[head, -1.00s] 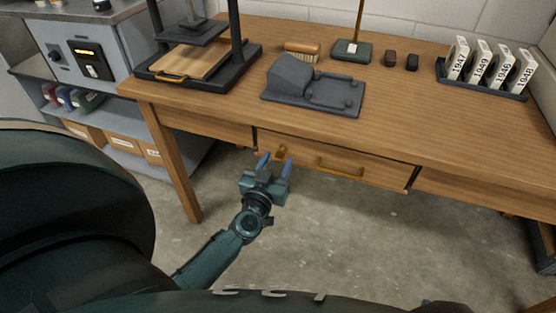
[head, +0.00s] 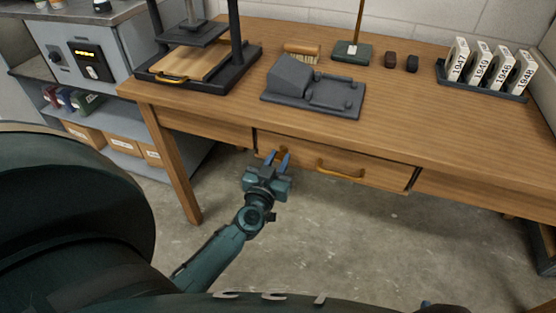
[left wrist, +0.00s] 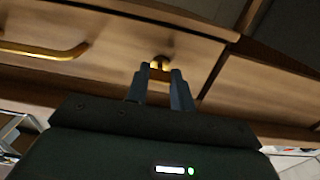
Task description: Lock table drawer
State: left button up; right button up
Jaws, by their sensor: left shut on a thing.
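The table drawer (head: 320,158) is set in the front of the wooden table and looks closed. It has a curved brass handle (head: 340,170), also seen at the left of the left wrist view (left wrist: 45,50). A small brass lock piece (head: 284,151) is on the drawer front, left of the handle. My left gripper (head: 278,159) is shut on this piece. In the left wrist view the piece (left wrist: 161,61) shows at the tips of my left gripper's fingers (left wrist: 161,75), which partly hide it. My right gripper is not in view.
On the table (head: 420,120) are a press (head: 195,65), a grey moulded block (head: 313,87), a brush (head: 301,48) and a rack (head: 482,81) of numbered cards. A table leg (head: 175,170) stands left of my left arm. The floor below the drawer is clear.

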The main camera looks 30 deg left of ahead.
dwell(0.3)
pick_arm(q)
jog(key=n+p, duration=0.1)
jog(key=n, duration=1.6)
jog(key=shift+n, duration=0.4)
dwell(0.4)
jog(key=o, duration=1)
jog(key=shift+c, duration=0.2)
